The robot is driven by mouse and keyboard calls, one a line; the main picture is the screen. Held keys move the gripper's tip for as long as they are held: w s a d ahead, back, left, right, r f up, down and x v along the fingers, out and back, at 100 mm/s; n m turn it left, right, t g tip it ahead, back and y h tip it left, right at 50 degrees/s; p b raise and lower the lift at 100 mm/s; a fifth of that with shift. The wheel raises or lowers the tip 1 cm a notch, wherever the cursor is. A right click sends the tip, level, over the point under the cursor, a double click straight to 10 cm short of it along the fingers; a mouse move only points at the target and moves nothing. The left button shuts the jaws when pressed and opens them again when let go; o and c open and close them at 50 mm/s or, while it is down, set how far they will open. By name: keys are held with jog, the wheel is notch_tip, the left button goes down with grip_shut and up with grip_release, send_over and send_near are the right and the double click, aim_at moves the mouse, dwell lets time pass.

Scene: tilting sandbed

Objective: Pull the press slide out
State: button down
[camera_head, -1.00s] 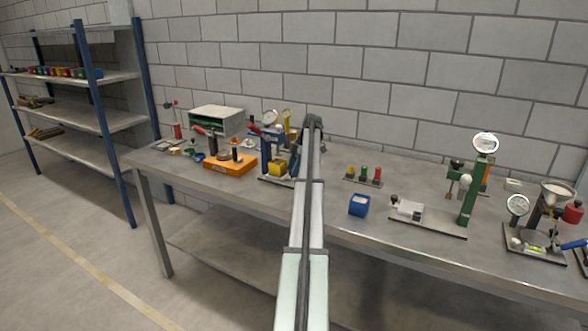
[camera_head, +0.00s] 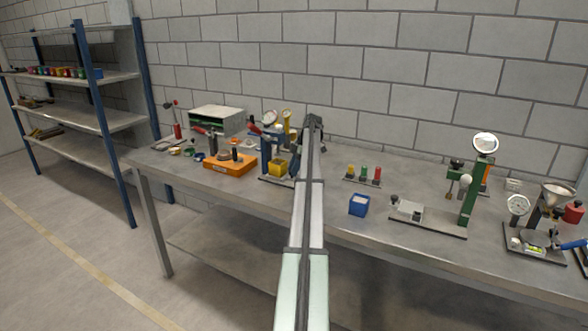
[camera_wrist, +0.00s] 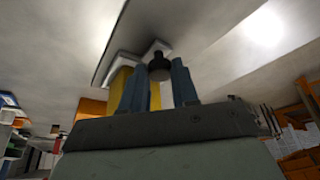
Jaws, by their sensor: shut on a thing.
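My gripper (camera_wrist: 157,82) shows in the wrist view with its two blue-grey fingers around a black round knob (camera_wrist: 159,67), shut on it. Yellow parts (camera_wrist: 120,80) and a pale plate show just behind the fingers; I cannot tell for sure which part is the slide. In the head view, my arm reaches over the bench and hides the fingers. A blue press (camera_head: 266,150) with a yellow block (camera_head: 279,168) stands just left of my arm, with a yellow stand (camera_head: 287,125) behind it. A green press (camera_head: 468,200) stands to the right.
An orange base (camera_head: 230,164) with dark posts sits left of the blue press. A blue box (camera_head: 358,205) and a row of coloured buttons (camera_head: 364,174) lie right of my arm. A funnel device (camera_head: 540,225) stands far right. The bench (camera_head: 330,160) has bare patches between them.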

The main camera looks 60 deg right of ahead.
jog(key=s, duration=1.1)
jog(key=shift+s, duration=0.35)
jog(key=c, duration=1.2)
grip_release()
jog(key=shift+s, duration=0.1)
jog(key=o, duration=0.4)
jog(key=shift+c, duration=0.2)
jog(key=shift+d+r, duration=0.1)
jog(key=v, duration=1.1)
jog(key=shift+r, duration=0.35)
